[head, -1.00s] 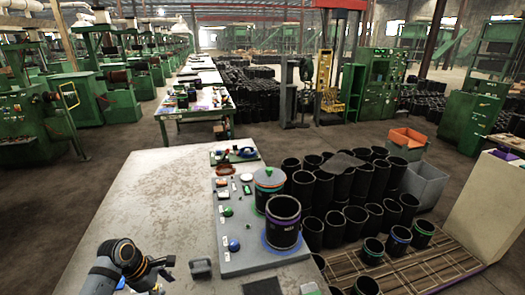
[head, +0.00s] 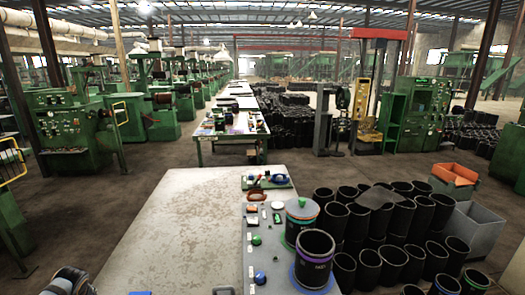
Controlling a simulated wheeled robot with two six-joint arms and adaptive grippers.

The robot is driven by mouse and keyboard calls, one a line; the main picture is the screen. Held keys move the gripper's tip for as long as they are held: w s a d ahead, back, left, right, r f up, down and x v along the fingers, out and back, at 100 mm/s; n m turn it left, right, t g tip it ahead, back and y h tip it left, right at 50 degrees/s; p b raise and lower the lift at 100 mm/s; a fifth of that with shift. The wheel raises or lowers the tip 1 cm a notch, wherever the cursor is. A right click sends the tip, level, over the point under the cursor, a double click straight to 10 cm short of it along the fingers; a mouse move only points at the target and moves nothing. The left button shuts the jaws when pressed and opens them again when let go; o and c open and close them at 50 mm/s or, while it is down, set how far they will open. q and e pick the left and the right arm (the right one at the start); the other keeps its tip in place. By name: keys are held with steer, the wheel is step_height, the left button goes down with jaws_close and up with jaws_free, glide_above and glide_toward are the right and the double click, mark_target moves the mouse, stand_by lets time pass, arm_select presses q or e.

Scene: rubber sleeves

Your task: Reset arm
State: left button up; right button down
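Part of my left arm shows at the bottom left corner of the head view; its gripper is out of the frame. My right arm and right gripper do not show. On the right part of the table (head: 170,220), a black rubber sleeve with a purple band (head: 314,262) stands upright on a blue disc. No gripper is seen touching either one.
Small coloured parts lie on a grey board (head: 262,235) left of the sleeve. Several black sleeves (head: 385,225) stand on the floor at the right, near an orange bin (head: 455,174) and a grey bin (head: 470,230). The table's left part is bare.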

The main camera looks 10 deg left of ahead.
arm_select(q)
steer(key=s+a+f+m+y, duration=0.2)
steer(key=s+a+f+m, duration=0.2)
steer(key=s+a+m, duration=0.7)
steer(key=s+a+f+m+y, duration=0.35)
steer(key=s+a+m, duration=0.45)
steer(key=s, duration=0.4)
step_height(320, 180, down, 4)
steer(key=s+d+h, duration=0.1)
steer(key=s+h, duration=0.1)
steer(key=s+d+f+n+h, duration=0.1)
steer(key=s+d+f+h, duration=0.15)
steer(key=d+f, duration=0.9)
steer(key=s+d+f+h, duration=0.1)
steer(key=s+d+f, duration=0.3)
steer(key=d+f, duration=0.75)
steer(key=s+d+f+n+h, duration=0.1)
steer(key=d+f+h, duration=0.1)
steer(key=d, duration=1.4)
steer(key=s+d+f+n+h, duration=0.1)
steer(key=d+f+h, duration=0.15)
steer(key=d, duration=1.25)
step_height(320, 180, down, 6)
steer(key=b, duration=0.6)
steer(key=shift+d+g, duration=0.3)
steer(key=shift+g, duration=0.1)
steer(key=shift+f, duration=0.1)
